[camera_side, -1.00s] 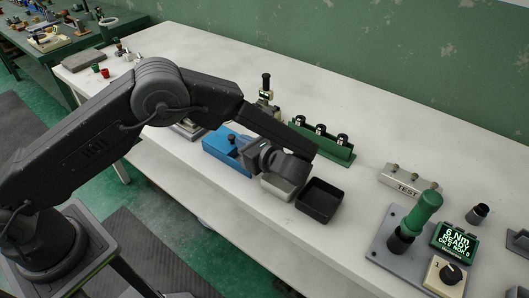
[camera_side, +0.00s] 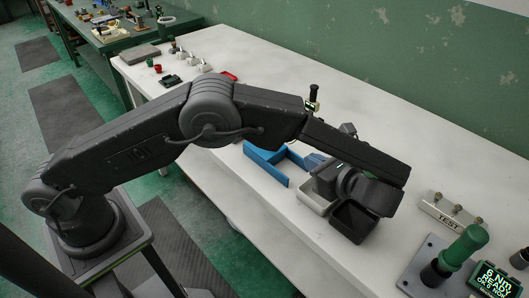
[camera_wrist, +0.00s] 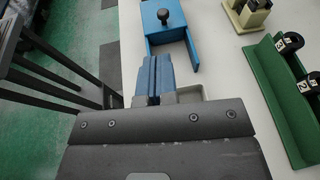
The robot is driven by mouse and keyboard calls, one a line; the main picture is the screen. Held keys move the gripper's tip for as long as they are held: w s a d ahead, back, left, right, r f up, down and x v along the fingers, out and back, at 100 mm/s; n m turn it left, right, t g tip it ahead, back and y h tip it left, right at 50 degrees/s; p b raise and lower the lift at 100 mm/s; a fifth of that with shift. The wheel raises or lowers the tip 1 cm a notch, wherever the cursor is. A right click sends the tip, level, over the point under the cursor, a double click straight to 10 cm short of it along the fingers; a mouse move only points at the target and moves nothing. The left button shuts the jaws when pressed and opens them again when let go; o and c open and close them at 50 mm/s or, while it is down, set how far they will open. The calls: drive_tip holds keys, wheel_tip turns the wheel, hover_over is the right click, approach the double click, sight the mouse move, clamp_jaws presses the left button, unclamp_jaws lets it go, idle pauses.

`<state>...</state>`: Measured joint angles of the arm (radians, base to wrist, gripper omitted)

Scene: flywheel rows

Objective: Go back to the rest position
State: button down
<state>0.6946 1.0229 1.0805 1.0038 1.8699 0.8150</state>
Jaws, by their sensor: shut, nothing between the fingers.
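My gripper (camera_wrist: 153,78) has two blue fingers that lie together with nothing between them. In the wrist view the fingertips point toward the open front of a blue box (camera_wrist: 165,42) with a black knob, and they look apart from it. In the side view my gripper (camera_side: 314,162) hangs over the bench (camera_side: 236,205), right of the blue box (camera_side: 266,178). My wrist is above and partly hides a black tray (camera_side: 351,226) and a small grey tray (camera_side: 311,198).
A green rack (camera_wrist: 285,95) with numbered black pieces stands right of my gripper in the wrist view. A TEST block (camera_side: 447,211), a green-handled tool (camera_side: 463,248) and a lit display (camera_side: 492,283) stand at the right.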

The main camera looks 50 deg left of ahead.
drive_tip(key=s+a+r+n+g+h, duration=0.1)
drive_tip(key=s+a+r+n+h, duration=0.75)
drive_tip(key=a+r, duration=0.5)
drive_tip(key=s+a+r+n+t+h, duration=0.1)
drive_tip(key=s+a+n+t+h, duration=0.2)
drive_tip(key=s+n+h, duration=0.3)
drive_tip(key=shift+s+r+n+t, duration=0.4)
drive_tip(key=shift+s+n+t, duration=0.5)
drive_tip(key=shift+s+n, duration=2.25)
drive_tip(key=shift+s+m, duration=1)
